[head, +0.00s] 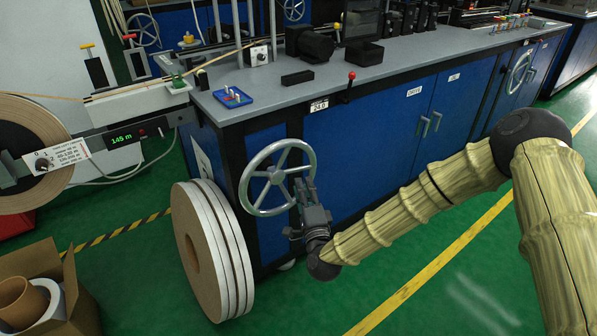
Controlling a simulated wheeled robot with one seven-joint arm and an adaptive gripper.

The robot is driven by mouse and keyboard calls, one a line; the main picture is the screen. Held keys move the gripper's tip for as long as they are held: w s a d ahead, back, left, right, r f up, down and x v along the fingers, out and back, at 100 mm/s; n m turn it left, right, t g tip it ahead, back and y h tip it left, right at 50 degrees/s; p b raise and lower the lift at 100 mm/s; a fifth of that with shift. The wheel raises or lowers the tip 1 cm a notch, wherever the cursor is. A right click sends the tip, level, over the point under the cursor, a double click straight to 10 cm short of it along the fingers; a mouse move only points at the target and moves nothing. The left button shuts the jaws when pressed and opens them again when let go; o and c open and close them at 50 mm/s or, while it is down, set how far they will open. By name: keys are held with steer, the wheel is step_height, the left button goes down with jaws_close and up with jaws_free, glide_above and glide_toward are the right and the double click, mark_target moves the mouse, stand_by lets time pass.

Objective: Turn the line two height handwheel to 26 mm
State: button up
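A grey spoked handwheel (251,163) stands out from the front of the blue bench, near its left corner. A small label (319,104) above and right of it appears to read 24.0; its top line is too small to read. My gripper (302,188) is at the lower right rim of this wheel, its fingers pointing up and overlapping the rim in the picture. The fingers are small and dark, so I cannot tell whether they are closed on the rim or a handle. Any handle there is hidden behind the gripper.
White tape rolls (222,250) stand on the floor left of my gripper. A cardboard box (80,305) is at lower left. A red-knobbed lever (350,78) sits at the bench edge. Another handwheel (519,72) is farther right. Green floor is open in front of the bench.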

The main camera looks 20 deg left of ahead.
mark_target(299, 169)
steer(key=x, duration=0.7)
steer(key=shift+w+a+b, duration=0.15)
steer(key=shift+w+b, duration=0.15)
steer(key=shift+b, duration=0.1)
jaws_close()
